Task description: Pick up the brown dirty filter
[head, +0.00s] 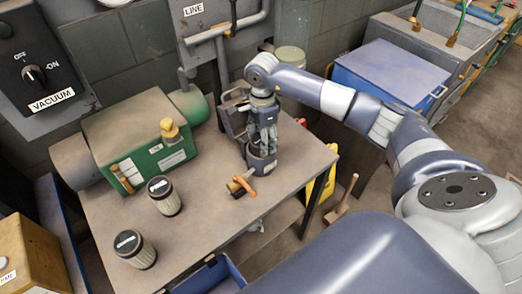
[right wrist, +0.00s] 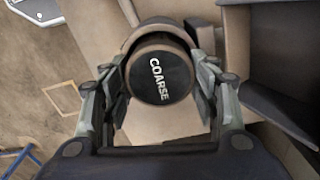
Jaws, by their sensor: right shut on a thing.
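My right gripper (head: 263,142) points down over the far right part of the workbench (head: 215,225). It is shut on a filter with a round black cap (right wrist: 160,76) marked COARSE, its fingers on both sides in the right wrist view. A brown round rim (right wrist: 137,35) shows behind the cap. In the head view the gripper mostly hides the held filter, and I cannot tell how far it is out of the dark round part (head: 261,168) below. Two pale ribbed filters with black caps stand on the bench, one nearer (head: 134,250) and one farther (head: 164,196). My left gripper is not in view.
A green machine (head: 140,140) stands at the bench's back left. An orange-handled tool (head: 243,185) lies just in front of the gripper. A blue lidded box (head: 390,75) is behind my right arm. Pipes come down the wall behind. The bench's front middle is clear.

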